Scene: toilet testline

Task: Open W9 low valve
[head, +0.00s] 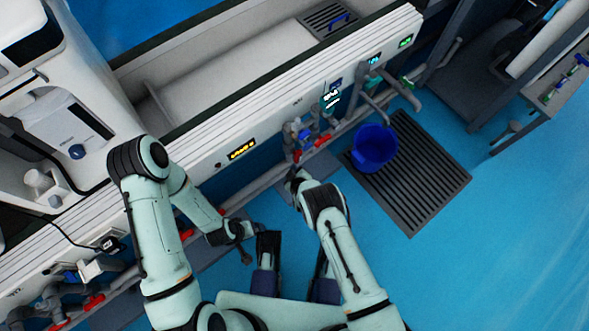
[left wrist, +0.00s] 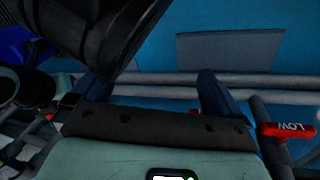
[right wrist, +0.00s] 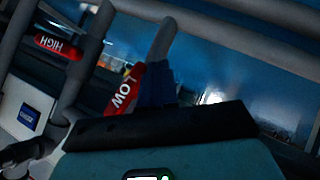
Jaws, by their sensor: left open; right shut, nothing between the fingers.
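In the right wrist view a red valve handle marked LOW (right wrist: 125,90) sits on a grey pipe. My right gripper (right wrist: 155,85) is shut and empty right beside it; I cannot tell whether they touch. In the head view a small red handle (head: 297,156) shows just beyond my right gripper (head: 296,174), below the panel. A red handle marked HIGH (right wrist: 58,46) is at the upper left of the right wrist view. My left gripper (left wrist: 155,95) is open and empty, near grey pipes; another red LOW handle (left wrist: 288,130) is to its right. I cannot read a W9 label.
A blue bucket (head: 375,147) stands on a dark floor grate (head: 430,180) to the right. The white panel (head: 210,140) runs along the wall above the pipes. A white machine (head: 60,110) stands at the left.

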